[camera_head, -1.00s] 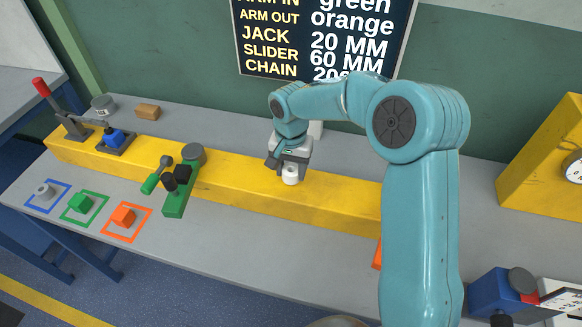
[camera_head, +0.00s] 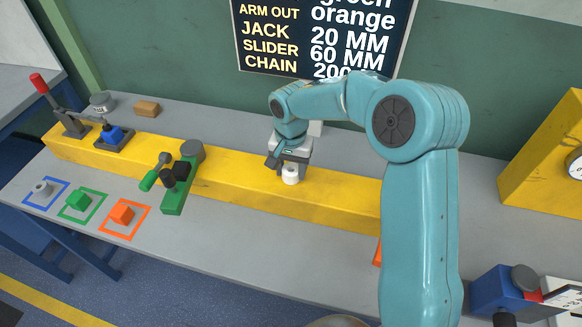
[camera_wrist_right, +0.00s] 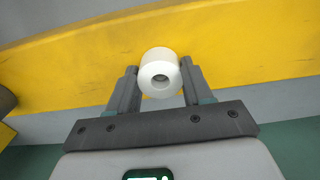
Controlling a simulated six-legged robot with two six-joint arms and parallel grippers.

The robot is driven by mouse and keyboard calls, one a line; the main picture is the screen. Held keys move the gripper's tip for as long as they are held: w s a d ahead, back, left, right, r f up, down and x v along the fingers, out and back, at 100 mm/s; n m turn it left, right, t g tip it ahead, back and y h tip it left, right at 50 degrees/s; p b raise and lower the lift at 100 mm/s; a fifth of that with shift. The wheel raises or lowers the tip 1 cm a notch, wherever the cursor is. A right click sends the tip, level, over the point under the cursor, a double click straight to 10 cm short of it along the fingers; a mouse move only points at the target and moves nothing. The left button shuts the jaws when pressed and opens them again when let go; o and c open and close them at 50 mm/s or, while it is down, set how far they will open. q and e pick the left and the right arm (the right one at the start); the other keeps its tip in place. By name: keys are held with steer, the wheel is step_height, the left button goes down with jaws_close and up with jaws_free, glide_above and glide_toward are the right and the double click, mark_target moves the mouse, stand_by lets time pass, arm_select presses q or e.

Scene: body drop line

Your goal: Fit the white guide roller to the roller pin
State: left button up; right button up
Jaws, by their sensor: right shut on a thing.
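The white guide roller (camera_head: 290,175) is a short white cylinder with a hole in its end. My right gripper (camera_head: 289,167) is shut on it, over the yellow beam (camera_head: 240,173) in the head view. In the right wrist view the roller (camera_wrist_right: 159,72) sits between the two fingertips of the gripper (camera_wrist_right: 158,84), its dark bore facing the camera. The yellow beam (camera_wrist_right: 60,65) lies behind it there. I cannot make out the roller pin for certain in either view. My left gripper is not in view.
A green fixture with a lever (camera_head: 177,190) stands on the beam to the left. Coloured squares hold a grey ring (camera_head: 43,188), a green block (camera_head: 79,201) and an orange block (camera_head: 121,213).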

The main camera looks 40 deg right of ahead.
steer(key=shift+f, duration=0.15)
steer(key=o, duration=1.4)
